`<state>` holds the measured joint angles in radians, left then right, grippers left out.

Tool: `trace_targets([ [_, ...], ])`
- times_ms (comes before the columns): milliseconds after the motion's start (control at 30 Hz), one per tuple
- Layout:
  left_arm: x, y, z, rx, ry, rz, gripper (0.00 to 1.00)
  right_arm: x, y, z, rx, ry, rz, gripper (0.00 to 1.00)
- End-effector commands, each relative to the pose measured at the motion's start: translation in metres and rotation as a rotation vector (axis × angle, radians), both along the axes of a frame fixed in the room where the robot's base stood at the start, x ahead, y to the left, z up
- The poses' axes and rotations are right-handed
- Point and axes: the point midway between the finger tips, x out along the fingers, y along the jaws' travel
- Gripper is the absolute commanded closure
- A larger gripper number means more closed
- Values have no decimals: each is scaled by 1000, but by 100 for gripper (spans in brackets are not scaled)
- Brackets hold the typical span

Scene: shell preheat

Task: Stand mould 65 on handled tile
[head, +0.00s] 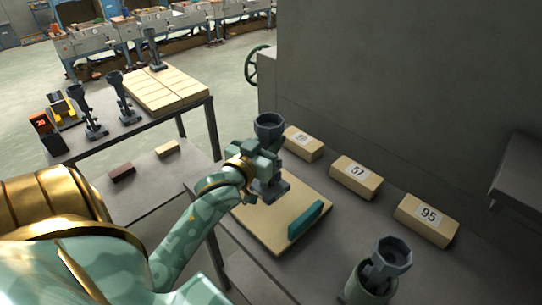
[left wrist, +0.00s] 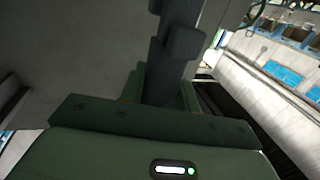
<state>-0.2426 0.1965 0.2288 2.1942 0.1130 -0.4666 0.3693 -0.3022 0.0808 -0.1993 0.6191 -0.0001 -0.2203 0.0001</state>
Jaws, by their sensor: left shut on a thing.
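My left gripper (head: 262,166) is shut on the stem of a dark grey mould with a cup-shaped top (head: 269,122). The mould is upright, and its flat foot is over the back part of a tan tile (head: 262,232). I cannot tell whether the foot touches the tile. The tile has a teal handle (head: 305,220) along its right side. In the left wrist view, the dark stem (left wrist: 175,65) rises from between the jaws (left wrist: 155,110). No number is readable on the held mould. My right gripper is not in view.
Blocks labelled 57 (head: 356,177) and 95 (head: 426,219), and another labelled block (head: 303,143), line the wall behind the tile. A dark cup-topped piece (head: 390,255) leans in a grey-green cylinder at front right. The left table (head: 150,135) holds other moulds (head: 90,112).

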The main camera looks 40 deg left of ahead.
Motion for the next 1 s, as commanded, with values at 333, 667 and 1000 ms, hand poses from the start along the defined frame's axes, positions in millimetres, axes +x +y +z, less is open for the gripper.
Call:
trace_targets([
  [333, 21, 15, -31, 2, -3, 0, 100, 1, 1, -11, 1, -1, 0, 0],
  [667, 21, 15, -62, 0, -4, 0, 100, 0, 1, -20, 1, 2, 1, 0],
  [1000, 21, 15, -65, 0, -1, 0, 61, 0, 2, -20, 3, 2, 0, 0],
])
